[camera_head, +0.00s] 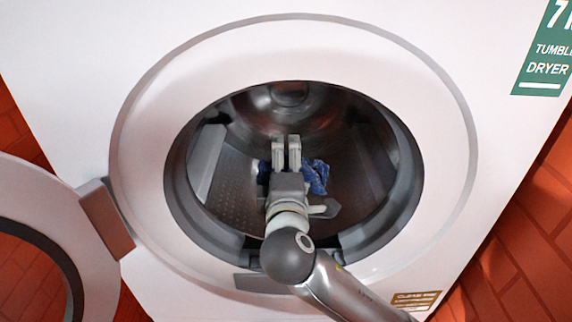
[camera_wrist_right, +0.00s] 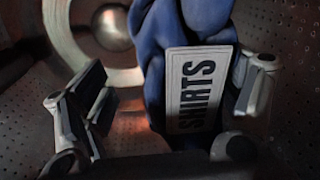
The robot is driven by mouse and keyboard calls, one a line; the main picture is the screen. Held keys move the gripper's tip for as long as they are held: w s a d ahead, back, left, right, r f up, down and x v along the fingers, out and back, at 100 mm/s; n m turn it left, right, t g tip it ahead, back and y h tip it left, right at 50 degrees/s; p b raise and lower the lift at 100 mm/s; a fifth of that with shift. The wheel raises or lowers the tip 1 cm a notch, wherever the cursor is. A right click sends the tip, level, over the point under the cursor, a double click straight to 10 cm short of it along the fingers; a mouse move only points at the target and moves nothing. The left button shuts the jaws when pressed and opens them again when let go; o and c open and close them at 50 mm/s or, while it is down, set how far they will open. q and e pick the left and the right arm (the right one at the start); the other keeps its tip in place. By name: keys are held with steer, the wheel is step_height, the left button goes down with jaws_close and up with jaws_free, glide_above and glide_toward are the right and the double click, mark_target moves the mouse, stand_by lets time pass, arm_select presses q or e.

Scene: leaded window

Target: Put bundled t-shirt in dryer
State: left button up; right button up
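The bundled t-shirt is a blue bundle (camera_head: 316,178) inside the dryer drum, partly hidden behind my right gripper in the head view. In the right wrist view the blue bundle (camera_wrist_right: 206,18) carries a white label reading "SHIRTS". My right gripper (camera_head: 286,152) reaches through the round opening into the drum. In the wrist view its fingers (camera_wrist_right: 170,95) are apart. The bundle is close to the right-hand finger, with a gap to the left-hand one; I cannot tell whether it touches. The white dryer (camera_head: 75,90) is open. My left gripper is not in view.
The dryer's round door (camera_head: 98,265) stands open at the left, its hinge (camera_head: 106,218) beside the opening. The opening's grey rim (camera_head: 405,190) surrounds my right arm. The perforated metal drum (camera_head: 235,190) has free room around the bundle, with raised paddles on its wall.

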steer(key=s, duration=0.8)
steer(key=s+r, duration=0.1)
steer(key=s, duration=0.3)
stand_by(0.3)
